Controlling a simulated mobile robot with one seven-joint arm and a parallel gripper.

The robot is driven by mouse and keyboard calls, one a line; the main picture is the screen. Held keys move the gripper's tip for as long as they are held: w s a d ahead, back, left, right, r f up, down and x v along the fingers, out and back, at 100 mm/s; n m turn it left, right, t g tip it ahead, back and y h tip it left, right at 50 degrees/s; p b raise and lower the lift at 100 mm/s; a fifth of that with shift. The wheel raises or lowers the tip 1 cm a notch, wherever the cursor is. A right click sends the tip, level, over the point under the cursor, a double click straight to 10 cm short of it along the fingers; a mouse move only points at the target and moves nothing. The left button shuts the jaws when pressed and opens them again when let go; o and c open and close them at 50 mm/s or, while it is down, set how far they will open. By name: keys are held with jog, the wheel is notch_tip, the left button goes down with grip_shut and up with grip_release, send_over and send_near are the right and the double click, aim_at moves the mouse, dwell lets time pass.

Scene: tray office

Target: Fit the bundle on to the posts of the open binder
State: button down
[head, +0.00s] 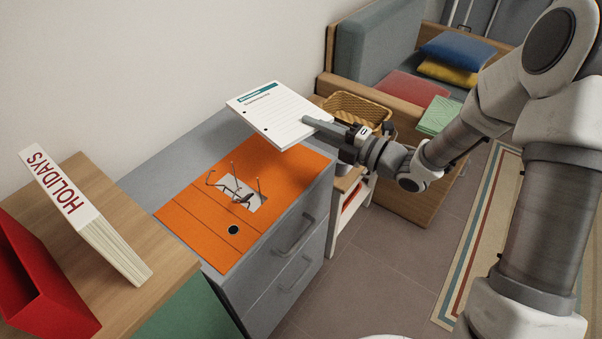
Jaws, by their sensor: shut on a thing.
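The bundle (268,110) is a stack of white punched sheets with a blue-green heading. Two dark holes show near its left edge. My gripper (318,124) is shut on the bundle's right edge and holds it about level, above the far end of the open binder. The open orange binder (190,222) lies flat on the grey cabinet. Its metal posts (236,182) stand up from a pale plate, to the front left of the bundle and apart from it. The bundle hides part of the binder's far end.
A wooden surface at left holds a white HOLIDAYS binder (85,215) and a red holder (40,285). The grey cabinet (215,130) stands against the wall. Behind are a wicker basket (350,106) and a sofa with cushions (458,52). Floor lies open at right.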

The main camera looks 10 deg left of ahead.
aim_at(301, 181)
jog(key=s+f+g, duration=0.1)
jog(key=s+a+f+n+g+b, duration=0.1)
jog(key=f, duration=0.1)
jog(key=s+a+f+n+g+b, duration=0.1)
jog(key=s, duration=0.1)
jog(key=shift+f+g+y, duration=0.3)
jog(key=shift+y, duration=0.1)
jog(key=shift+f, duration=0.15)
jog(key=shift+f+b, duration=0.5)
jog(key=shift+f, duration=0.3)
jog(key=shift+f+b, duration=1.7)
jog(key=shift+b, duration=0.2)
jog(key=c, duration=0.8)
grip_release()
